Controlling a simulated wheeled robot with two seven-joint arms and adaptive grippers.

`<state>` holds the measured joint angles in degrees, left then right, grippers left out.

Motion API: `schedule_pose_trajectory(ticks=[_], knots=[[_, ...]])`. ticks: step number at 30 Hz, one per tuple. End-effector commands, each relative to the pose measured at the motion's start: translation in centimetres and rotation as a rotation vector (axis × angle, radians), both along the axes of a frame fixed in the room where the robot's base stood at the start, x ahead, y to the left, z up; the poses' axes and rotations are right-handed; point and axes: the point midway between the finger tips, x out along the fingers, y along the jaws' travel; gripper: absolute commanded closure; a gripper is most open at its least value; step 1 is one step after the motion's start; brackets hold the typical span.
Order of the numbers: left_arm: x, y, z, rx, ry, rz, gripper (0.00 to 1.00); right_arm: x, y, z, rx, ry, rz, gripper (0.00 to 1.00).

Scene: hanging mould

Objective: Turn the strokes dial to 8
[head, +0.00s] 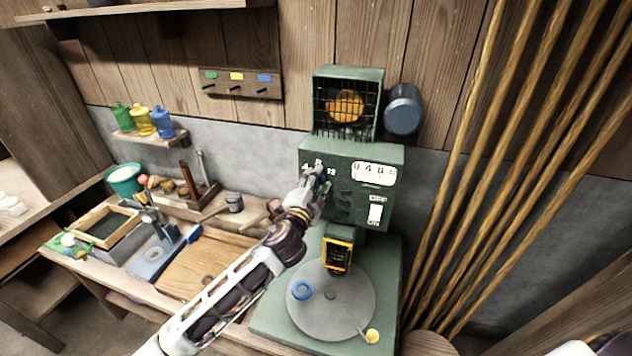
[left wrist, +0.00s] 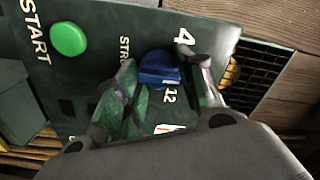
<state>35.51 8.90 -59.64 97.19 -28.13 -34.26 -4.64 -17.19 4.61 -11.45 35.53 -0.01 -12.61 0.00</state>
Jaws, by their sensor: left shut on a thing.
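The green machine (head: 362,160) stands against the back wall, with a control panel on its front. My left gripper (head: 316,174) is at the upper left of this panel. In the left wrist view, my left gripper (left wrist: 165,78) has its fingers on both sides of the blue strokes dial (left wrist: 158,68) and is shut on it. The numbers 4 and 12 show beside the dial, and part of the STROKES lettering is visible. The fingers hide other marks, and I cannot tell which number the dial points to. My right gripper is not in view.
A green START button (left wrist: 68,39) sits on the same panel, near the dial. Long wooden poles (head: 490,150) lean at the right. A cluttered workbench (head: 205,262) lies at the left.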

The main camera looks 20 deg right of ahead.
Motion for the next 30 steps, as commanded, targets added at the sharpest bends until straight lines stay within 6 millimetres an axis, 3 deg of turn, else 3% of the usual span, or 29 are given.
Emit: schedule_pose_trajectory(ticks=[2,3,7,22,30], knots=[[0.0,0.0,0.0,0.0,0.0,-0.001,0.86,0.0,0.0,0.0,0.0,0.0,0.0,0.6],[0.0,0.0,0.0,-0.001,0.001,-0.001,0.58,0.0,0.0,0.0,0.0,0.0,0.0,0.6],[0.0,0.0,0.0,-0.001,0.001,-0.001,0.41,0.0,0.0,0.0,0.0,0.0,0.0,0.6],[-0.3,0.2,-0.1,0.0,0.001,0.0,0.4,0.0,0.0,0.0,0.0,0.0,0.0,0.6],[-1.7,1.1,-0.1,-0.001,0.001,-0.001,0.4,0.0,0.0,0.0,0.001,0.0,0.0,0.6]])
